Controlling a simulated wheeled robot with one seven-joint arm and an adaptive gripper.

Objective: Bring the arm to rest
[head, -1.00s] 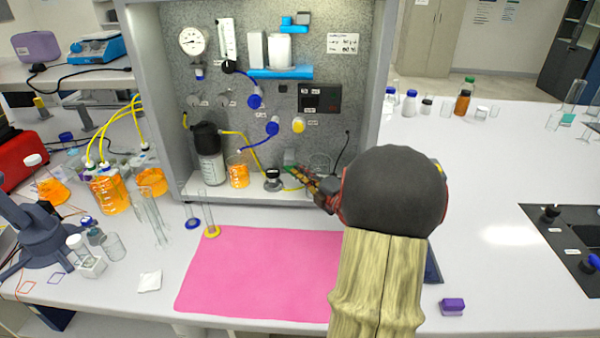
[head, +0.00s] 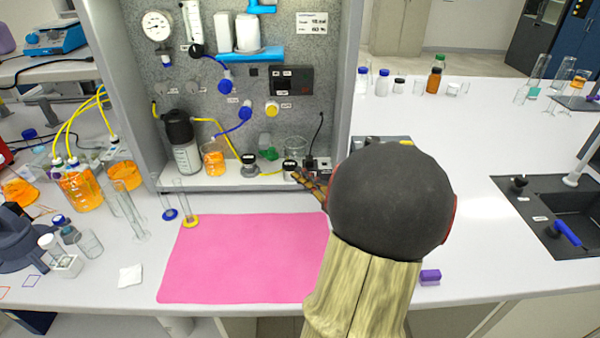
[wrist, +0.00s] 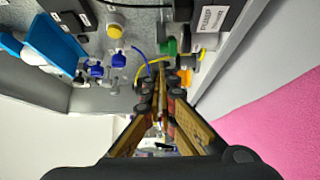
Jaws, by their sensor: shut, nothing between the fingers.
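My gripper (head: 309,183) is at the right front of the rig's shelf, with my dark wrist and pale arm covering the area to its right. Its fingers are shut and empty. In the wrist view the fingers (wrist: 160,88) converge toward the rig's fittings, with nothing held between them. A small black-and-white fitting (head: 291,168) and a clear beaker (head: 295,147) are just behind the fingertips in the head view. I cannot tell whether the fingers touch anything.
The rig's shelf (head: 215,180) holds a black-capped bottle (head: 182,142) and an orange beaker (head: 213,160). A pink mat (head: 240,260) lies in front. Glass cylinders (head: 128,208) stand left. A purple block (head: 430,276) lies right of my arm. The bench at right (head: 450,170) is largely clear.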

